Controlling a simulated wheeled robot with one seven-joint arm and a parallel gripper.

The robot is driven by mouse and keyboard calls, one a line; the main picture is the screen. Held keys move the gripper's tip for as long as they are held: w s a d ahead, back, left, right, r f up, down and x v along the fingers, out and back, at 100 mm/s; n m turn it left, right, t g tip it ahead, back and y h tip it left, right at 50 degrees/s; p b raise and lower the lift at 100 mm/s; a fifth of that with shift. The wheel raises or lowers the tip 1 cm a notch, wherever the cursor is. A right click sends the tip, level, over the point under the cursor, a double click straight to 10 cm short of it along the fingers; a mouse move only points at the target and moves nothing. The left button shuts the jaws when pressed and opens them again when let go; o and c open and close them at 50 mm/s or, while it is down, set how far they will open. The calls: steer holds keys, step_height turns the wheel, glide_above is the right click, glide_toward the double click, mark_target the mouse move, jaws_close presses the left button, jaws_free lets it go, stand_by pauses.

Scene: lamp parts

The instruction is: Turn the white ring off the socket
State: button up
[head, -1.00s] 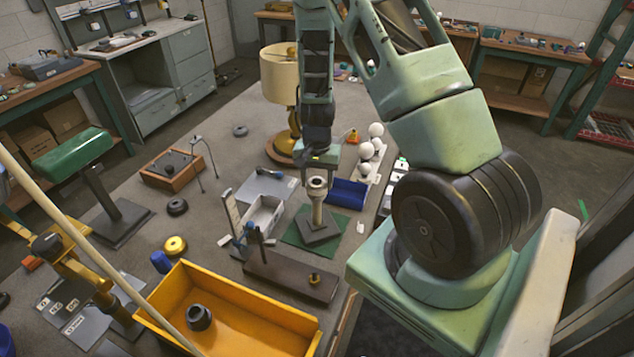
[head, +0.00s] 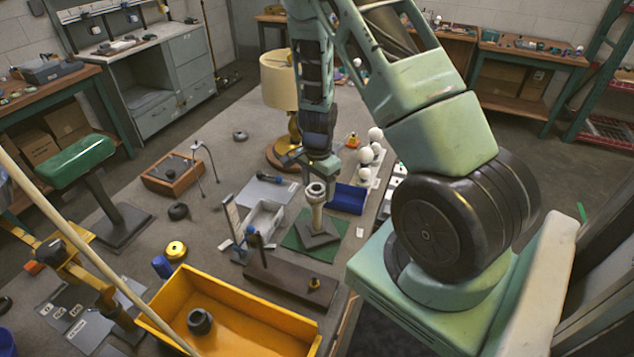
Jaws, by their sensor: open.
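The pale ring (head: 316,187) sits around the socket, whose dark mouth shows inside it, on top of an upright post (head: 317,216). The post rises from a dark square base (head: 317,236) on a green mat (head: 296,236). My gripper (head: 314,168) is open, pointing down just above and slightly behind the ring in the head view. It looks empty and apart from the ring, though a small gap is hard to judge. The ring and socket top are too small to show any thread.
A blue bin (head: 347,197) stands right of the post, with white bulbs (head: 366,154) behind it. A white open box (head: 265,218) is to the left. A lamp (head: 281,82) stands behind. A yellow bin (head: 250,308) and a dark board (head: 285,284) lie in front.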

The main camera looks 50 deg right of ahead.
steer(key=m+p, duration=0.1)
steer(key=m, duration=0.2)
steer(key=shift+r+m, duration=0.1)
steer(key=shift+m, duration=0.2)
steer(key=m, duration=0.3)
steer(key=shift+s+m+p, duration=0.1)
steer(key=shift+m+p, duration=0.2)
steer(key=shift+p, duration=0.05)
steer(key=c, duration=0.9)
steer(key=shift+a, duration=0.1)
